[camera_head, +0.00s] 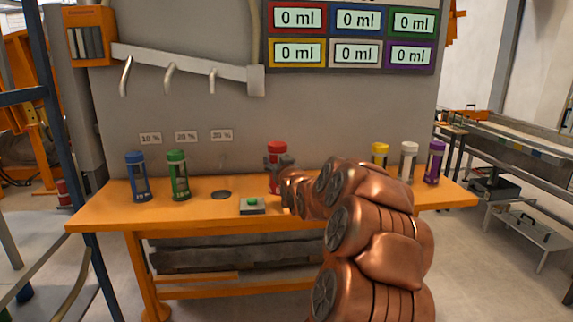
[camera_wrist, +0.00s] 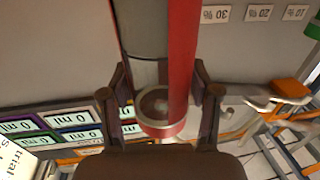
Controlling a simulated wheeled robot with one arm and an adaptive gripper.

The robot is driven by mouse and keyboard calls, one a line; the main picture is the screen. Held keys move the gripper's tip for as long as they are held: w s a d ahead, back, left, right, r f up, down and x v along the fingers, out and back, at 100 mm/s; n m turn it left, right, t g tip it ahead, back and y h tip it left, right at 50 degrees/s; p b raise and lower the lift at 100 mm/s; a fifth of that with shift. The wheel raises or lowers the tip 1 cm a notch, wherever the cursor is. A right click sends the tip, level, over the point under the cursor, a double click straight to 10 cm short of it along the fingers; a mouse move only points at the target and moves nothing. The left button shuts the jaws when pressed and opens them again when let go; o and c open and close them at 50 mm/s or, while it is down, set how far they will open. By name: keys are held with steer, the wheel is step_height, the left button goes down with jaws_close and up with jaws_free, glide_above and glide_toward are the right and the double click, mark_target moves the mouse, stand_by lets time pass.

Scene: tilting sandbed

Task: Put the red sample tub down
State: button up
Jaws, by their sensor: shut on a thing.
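The red sample tub (camera_head: 277,148) is upright over the orange table (camera_head: 330,228), near the middle. My gripper (camera_head: 279,161) is shut around its sides. In the wrist view the red tub (camera_wrist: 182,60) stands between the two fingers of my gripper (camera_wrist: 160,98), with its round end and red rim in sight. Its lower part shows just below the fingers in the head view. I cannot tell whether its base touches the table or hangs slightly above it. My copper-coloured arm covers the table to its right.
A blue tub (camera_head: 137,176) and a green tub (camera_head: 177,175) stand at the left. A dark round recess (camera_head: 222,194) and a green-button box (camera_head: 252,206) lie between them and the red tub. Yellow (camera_head: 380,154), white (camera_head: 408,162) and purple (camera_head: 434,163) tubs stand at the right.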

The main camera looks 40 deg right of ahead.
steer(key=w+d+f+p, duration=0.2)
steer(key=w+d+f, duration=0.2)
steer(key=w+d, duration=0.2)
steer(key=shift+d+f+p, duration=0.2)
steer(key=shift+d+p, duration=0.15)
steer(key=shift+d, duration=0.45)
steer(key=shift+f, duration=0.35)
